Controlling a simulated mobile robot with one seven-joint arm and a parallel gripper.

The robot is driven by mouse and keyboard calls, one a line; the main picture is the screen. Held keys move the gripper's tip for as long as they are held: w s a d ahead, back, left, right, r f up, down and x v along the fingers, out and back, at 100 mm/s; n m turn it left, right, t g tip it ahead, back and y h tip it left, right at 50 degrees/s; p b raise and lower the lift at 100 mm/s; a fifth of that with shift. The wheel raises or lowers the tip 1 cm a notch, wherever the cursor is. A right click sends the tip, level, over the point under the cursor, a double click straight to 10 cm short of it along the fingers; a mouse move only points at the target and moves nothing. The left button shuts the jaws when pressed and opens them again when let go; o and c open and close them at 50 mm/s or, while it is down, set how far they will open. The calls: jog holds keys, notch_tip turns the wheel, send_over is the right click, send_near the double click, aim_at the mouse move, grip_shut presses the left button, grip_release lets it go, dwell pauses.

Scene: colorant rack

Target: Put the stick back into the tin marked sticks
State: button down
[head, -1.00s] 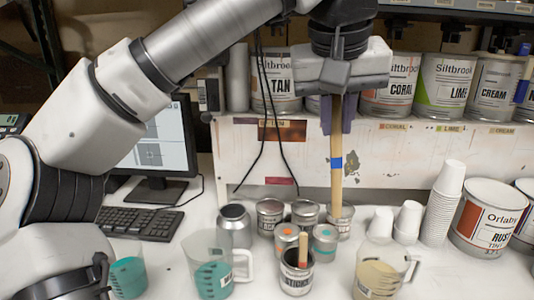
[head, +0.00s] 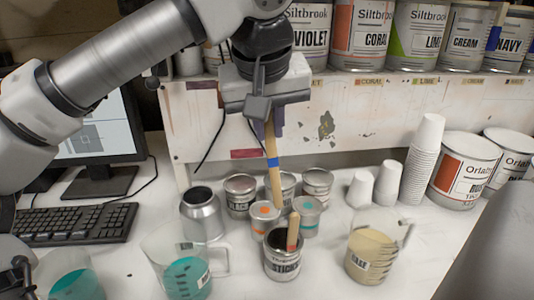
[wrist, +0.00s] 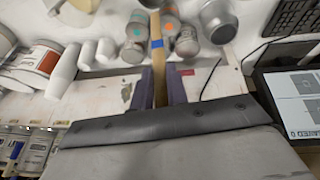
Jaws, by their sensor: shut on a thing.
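My gripper (head: 268,128) is shut on a long wooden stick (head: 276,186) with a blue band; it also shows in the wrist view (wrist: 162,90). The stick hangs down, slightly tilted, its lower end in front of the small tins in the head view. The tin marked sticks (head: 284,266) stands open on the bench, just below and nearer than that end.
Small tins with orange (head: 264,218) and teal (head: 308,217) dots stand behind the sticks tin. A jug of teal paint (head: 187,278) is at left, a jug of cream paint (head: 372,256) at right. Stacked white cups (head: 424,165) and a shelf (head: 400,105) of paint cans lie beyond.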

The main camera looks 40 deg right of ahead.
notch_tip(320, 180, down, 2)
jog(key=shift+s+f+b, duration=0.1)
jog(key=shift+f+b, duration=0.1)
jog(key=shift+b, duration=0.15)
notch_tip(320, 180, down, 13)
jog(key=b, duration=1)
jog(key=shift+f, duration=0.1)
jog(key=c, duration=1.3)
grip_release()
